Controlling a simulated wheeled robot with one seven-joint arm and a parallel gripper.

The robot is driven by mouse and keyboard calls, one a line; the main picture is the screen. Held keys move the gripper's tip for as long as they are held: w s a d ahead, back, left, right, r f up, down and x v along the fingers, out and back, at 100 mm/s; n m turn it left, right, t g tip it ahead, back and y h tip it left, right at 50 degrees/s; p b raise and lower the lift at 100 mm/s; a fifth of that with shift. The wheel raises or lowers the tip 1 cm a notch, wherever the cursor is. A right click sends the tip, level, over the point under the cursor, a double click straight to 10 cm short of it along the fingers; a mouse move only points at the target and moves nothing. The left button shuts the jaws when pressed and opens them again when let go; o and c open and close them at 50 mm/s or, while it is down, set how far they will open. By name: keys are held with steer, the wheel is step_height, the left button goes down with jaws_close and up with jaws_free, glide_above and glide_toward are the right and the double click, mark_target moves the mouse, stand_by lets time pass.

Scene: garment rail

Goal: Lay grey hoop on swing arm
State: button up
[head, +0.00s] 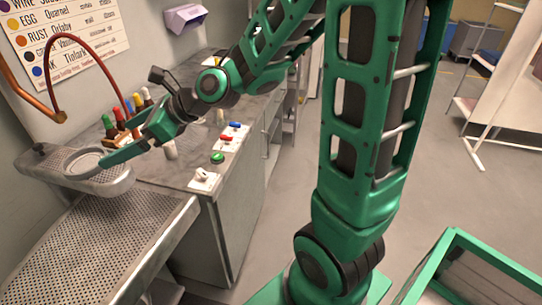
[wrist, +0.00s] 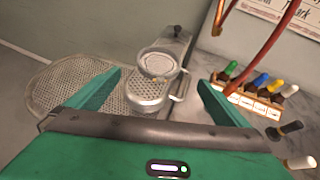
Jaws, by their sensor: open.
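The grey hoop (head: 86,163) is a thin ring lying on top of the grey swing arm (head: 115,183), at the far left of the head view. In the wrist view the hoop (wrist: 158,64) shows on the swing arm (wrist: 148,98), between its dark pivot knob and its perforated rounded end. My gripper (head: 113,146) is open and empty, with one finger close beside the hoop in the head view. In the wrist view the open fingers of my gripper (wrist: 159,80) frame the hoop, which lies beyond the tips. I cannot tell whether a finger touches it.
A perforated board (head: 95,240) lies below the swing arm. A rack of coloured bottles (head: 118,125) stands behind my gripper, near a red hose (head: 97,40). The grey counter (head: 180,165) carries small red, blue and green items. A green-framed bin (head: 470,270) stands at lower right.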

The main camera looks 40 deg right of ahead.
steer(key=s+d+f+n+g+h, duration=0.1)
steer(key=s+d+f+n+h, duration=0.1)
steer(key=s+d+n, duration=0.3)
steer(key=s+d+f+n+g+h, duration=0.1)
steer(key=s+d+f+n+h, duration=0.15)
steer(key=d, duration=0.55)
steer(key=s+d+f+n+g+h, duration=0.1)
steer(key=s+d+f+n+h, duration=0.25)
steer(key=d, duration=0.25)
steer(key=s+d+n+g, duration=0.2)
steer(key=s+d+n, duration=0.2)
steer(key=s, duration=0.5)
steer(key=s+d+r+n+g+h, duration=0.1)
steer(key=s+d+n+g, duration=0.2)
steer(key=s+d, duration=0.4)
steer(key=shift+s+n, duration=0.6)
steer(key=shift+s, duration=0.65)
steer(key=shift+w+f+h, duration=0.2)
steer(key=shift+w+h, duration=0.1)
steer(key=shift+w, duration=0.35)
